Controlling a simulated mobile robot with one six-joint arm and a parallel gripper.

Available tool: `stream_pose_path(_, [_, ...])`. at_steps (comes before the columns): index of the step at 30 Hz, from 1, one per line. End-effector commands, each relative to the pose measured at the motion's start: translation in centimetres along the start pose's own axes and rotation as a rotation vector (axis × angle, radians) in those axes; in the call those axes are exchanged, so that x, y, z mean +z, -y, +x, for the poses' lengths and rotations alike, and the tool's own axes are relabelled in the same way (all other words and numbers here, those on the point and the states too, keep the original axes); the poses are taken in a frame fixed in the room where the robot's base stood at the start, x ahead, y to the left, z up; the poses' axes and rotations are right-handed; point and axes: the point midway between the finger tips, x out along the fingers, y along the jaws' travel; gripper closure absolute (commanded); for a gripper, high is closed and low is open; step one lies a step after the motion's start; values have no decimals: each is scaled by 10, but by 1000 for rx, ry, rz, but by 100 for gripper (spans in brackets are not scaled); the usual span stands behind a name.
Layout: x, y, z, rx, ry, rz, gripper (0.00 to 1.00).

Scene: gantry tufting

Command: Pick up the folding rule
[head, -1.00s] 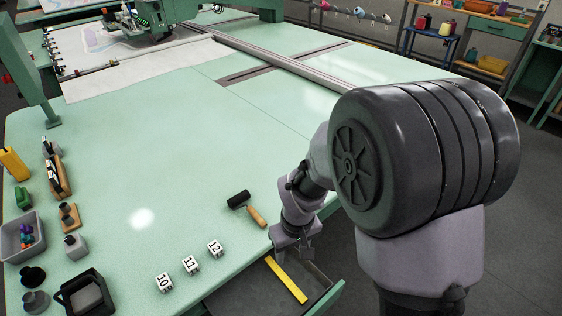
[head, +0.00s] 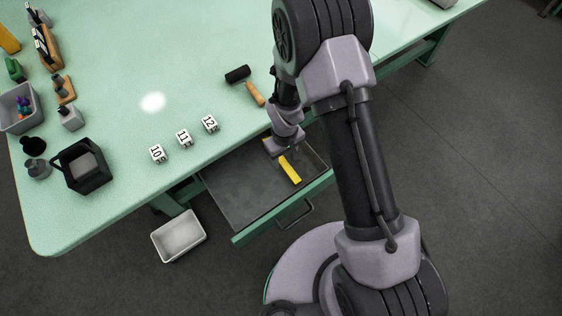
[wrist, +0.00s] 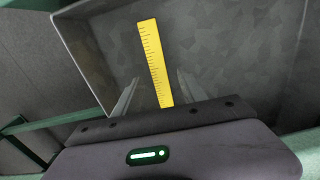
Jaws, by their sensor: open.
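The folding rule is a flat yellow strip with dark tick marks, lying in the open drawer. In the head view the rule (head: 290,171) shows below my gripper, which may hide its far end. In the wrist view the rule (wrist: 152,55) runs up the picture, its near end hidden behind the gripper body. My gripper (head: 284,150) is over the drawer. In the wrist view my gripper (wrist: 157,92) is open, with one finger on each side of the rule and gaps on both sides. I cannot tell the height left between fingertips and rule.
The grey drawer (head: 232,188) has raised walls around the rule and is otherwise largely bare. On the green table (head: 190,65) above it are a roller (head: 254,93) and numbered cubes (head: 184,138). A white bin (head: 179,236) stands on the floor.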

Motion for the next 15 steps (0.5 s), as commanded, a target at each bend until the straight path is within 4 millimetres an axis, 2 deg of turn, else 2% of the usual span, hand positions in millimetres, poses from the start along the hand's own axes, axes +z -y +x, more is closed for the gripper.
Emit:
stream_pose_path(1, [0, 1, 17, -1, 2, -1, 51])
stream_pose_path(3, [1, 1, 26, -1, 2, 0, 51])
stream_pose_path(9, [0, 0, 24, 0, 0, 0, 53])
stream_pose_path(15, [0, 0, 24, 0, 1, 0, 92])
